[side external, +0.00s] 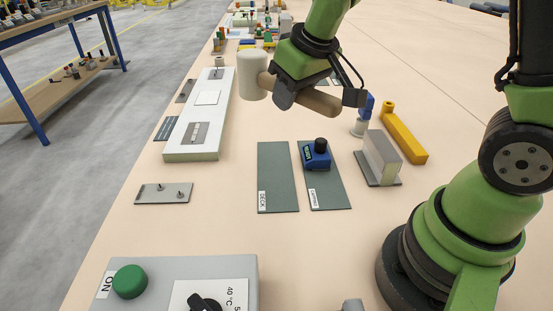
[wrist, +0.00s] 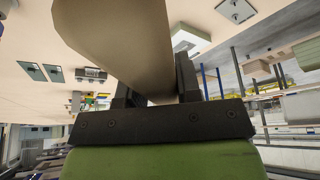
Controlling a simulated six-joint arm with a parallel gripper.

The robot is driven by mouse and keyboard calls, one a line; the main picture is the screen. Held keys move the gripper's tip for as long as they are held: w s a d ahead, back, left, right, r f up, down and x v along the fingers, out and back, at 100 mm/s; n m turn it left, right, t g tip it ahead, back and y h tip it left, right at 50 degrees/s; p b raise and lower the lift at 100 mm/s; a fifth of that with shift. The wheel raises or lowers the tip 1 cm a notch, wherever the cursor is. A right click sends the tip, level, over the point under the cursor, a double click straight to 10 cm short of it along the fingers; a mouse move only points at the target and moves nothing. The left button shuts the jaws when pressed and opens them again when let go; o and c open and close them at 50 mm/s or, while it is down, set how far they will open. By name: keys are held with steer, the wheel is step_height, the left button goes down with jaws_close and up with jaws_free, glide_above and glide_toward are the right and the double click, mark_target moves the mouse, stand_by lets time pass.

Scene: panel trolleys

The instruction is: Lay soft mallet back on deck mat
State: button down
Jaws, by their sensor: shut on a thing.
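The soft mallet has a pale cylindrical head (side external: 252,76) and a tan wooden handle (side external: 318,101). My gripper (side external: 293,92) is shut on the handle and holds the mallet above the table, with the head to the left in the side view. In the wrist view a large tan part of the mallet (wrist: 115,45) fills the space between the fingers of my gripper (wrist: 150,95). The deck mat (side external: 278,178), a dark green rectangle labelled DECK, lies bare on the table, below and in front of the mallet.
A second green mat (side external: 331,190), right of the deck mat, bears a blue device with a black knob (side external: 317,155). A grey block (side external: 381,157) and a yellow bar (side external: 404,134) stand further right. A long white panel (side external: 200,117) lies left. A grey control box (side external: 180,275) is in front.

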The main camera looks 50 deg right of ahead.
steer(key=w+f+m+h, duration=0.1)
steer(key=w+f+m, duration=0.1)
steer(key=f, duration=0.4)
steer(key=w+d+f+m+g+h, duration=0.1)
steer(key=w+f+m, duration=0.1)
steer(key=f, duration=0.4)
steer(key=w+d+f+m+h, duration=0.1)
steer(key=w+f+m, duration=0.1)
steer(key=f+m, duration=0.2)
steer(key=shift+d+f, duration=0.2)
steer(key=shift+f, duration=1.35)
steer(key=shift+f, duration=0.15)
steer(key=c, duration=0.8)
jaws_free()
